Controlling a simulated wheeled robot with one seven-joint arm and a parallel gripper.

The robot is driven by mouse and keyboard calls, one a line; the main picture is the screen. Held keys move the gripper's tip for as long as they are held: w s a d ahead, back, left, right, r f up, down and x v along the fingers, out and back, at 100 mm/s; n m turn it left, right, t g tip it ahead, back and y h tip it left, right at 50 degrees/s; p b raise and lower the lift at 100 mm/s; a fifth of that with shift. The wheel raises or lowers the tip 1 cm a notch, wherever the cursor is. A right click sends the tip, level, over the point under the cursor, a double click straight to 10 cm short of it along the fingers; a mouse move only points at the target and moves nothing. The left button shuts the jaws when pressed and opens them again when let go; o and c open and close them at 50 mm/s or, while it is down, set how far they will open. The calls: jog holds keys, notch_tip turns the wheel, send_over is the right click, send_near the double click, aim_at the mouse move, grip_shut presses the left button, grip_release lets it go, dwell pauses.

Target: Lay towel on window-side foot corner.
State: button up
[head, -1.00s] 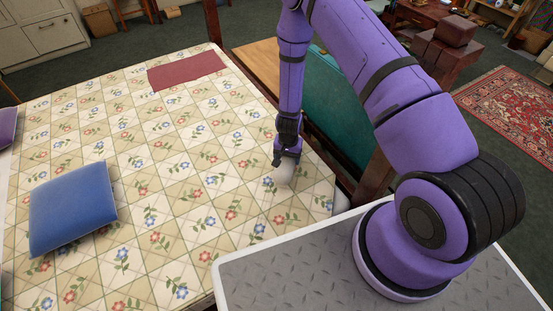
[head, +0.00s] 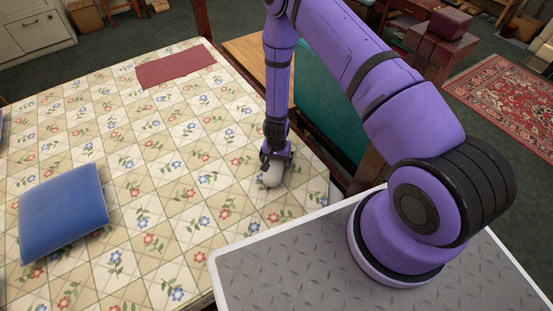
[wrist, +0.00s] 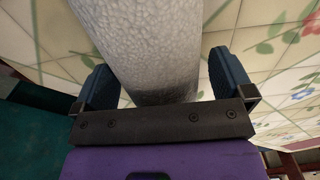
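The towel (head: 272,177) is a pale grey-white roll on the flowered bedspread (head: 190,235), near the bed's right edge in the head view. In the wrist view the textured towel (wrist: 145,45) fills the upper middle and runs down between my fingers. My gripper (head: 274,164) points down at it. In the wrist view my gripper (wrist: 160,80) has its two dark fingers wide apart, one on each side of the towel, with narrow gaps showing beside it. The towel's far end is out of the wrist view.
A blue cushion (head: 63,213) lies on the left of the bed. A flat maroon cloth (head: 175,68) lies near the far edge. A teal panel (head: 325,115) and dark wooden post stand right of the bed. The bedspread between cushion and towel is clear.

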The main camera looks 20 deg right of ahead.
notch_tip(320, 180, up, 12)
jog(key=shift+r, duration=0.2)
dwell(0.7)
notch_tip(320, 180, up, 32)
jog(key=s+r+n+t+y, duration=0.1)
jog(key=n+t+y, duration=0.1)
jog(key=n, duration=0.1)
jog(key=s+d+r+n+t+h, duration=0.1)
jog(key=s+d+r+n, duration=0.1)
jog(key=s+r, duration=0.7)
jog(key=s+d+r+n+t+h, duration=0.1)
jog(key=s+d+r, duration=0.3)
jog(key=s+r, duration=0.6)
jog(key=s+t, duration=0.1)
jog(key=s, duration=0.5)
jog(key=shift+d+r+n, duration=0.3)
jog(key=shift+n, duration=0.1)
jog(key=shift+d, duration=0.1)
